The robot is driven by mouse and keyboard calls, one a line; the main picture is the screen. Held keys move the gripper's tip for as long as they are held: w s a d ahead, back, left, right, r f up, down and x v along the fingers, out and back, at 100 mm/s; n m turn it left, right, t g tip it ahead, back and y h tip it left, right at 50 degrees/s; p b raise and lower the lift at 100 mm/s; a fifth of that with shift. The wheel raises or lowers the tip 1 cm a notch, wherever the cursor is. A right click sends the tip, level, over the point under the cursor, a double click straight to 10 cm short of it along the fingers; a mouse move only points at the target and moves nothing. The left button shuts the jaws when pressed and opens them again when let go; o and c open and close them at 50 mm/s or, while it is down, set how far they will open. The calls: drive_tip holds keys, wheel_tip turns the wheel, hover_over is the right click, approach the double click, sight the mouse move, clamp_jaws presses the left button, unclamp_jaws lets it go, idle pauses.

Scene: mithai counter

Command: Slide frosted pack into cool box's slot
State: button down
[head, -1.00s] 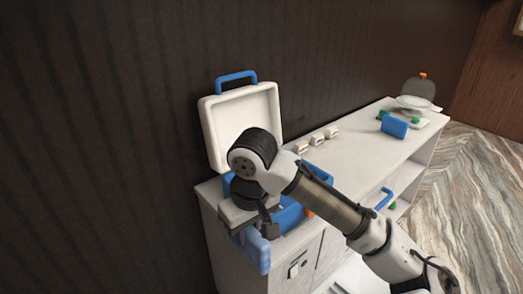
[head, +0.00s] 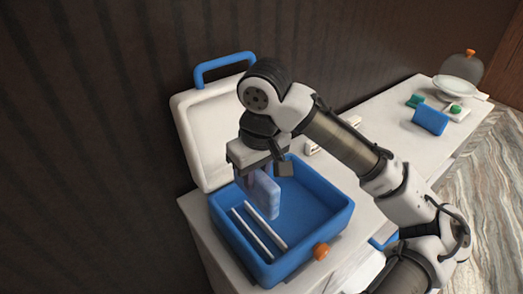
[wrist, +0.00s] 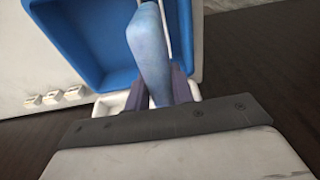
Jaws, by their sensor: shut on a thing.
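The frosted pack (head: 263,193) is a pale blue slab, held on edge and hanging down. My gripper (head: 259,174) is shut on its upper part, over the inside of the open blue cool box (head: 330,217). In the wrist view the pack (wrist: 148,55) stands out from between my fingers (wrist: 158,92). The slot (head: 258,230) lies between two white parallel rails on the box floor, at the left side. The pack appears above and just behind the rails, apart from them. Its exact height over the floor is hard to tell.
The white lid (head: 190,125) stands open at the back left, by the dark wall. An orange knob (head: 321,251) is on the box front. Small white blocks (wrist: 54,97) stand on the counter. Another blue slab (head: 430,120) and a cloche (head: 460,68) are far right.

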drive_tip(key=shift+w+d, duration=0.1)
drive_tip(key=shift+w, duration=0.3)
drive_tip(key=shift+s+f+b, duration=0.15)
drive_tip(key=shift+f+b, duration=0.25)
drive_tip(key=shift+f, duration=0.05)
drive_tip(key=shift+f+b, duration=5.4)
drive_tip(key=shift+f, duration=1.3)
drive_tip(key=c, duration=1.1)
unclamp_jaws()
drive_tip(key=r, duration=0.4)
drive_tip(key=s+r, duration=0.1)
drive_tip(key=r, duration=0.4)
drive_tip(key=d+r, duration=0.1)
drive_tip(key=r, duration=0.3)
drive_tip(key=shift+s+r, duration=0.15)
drive_tip(key=shift+r, duration=0.25)
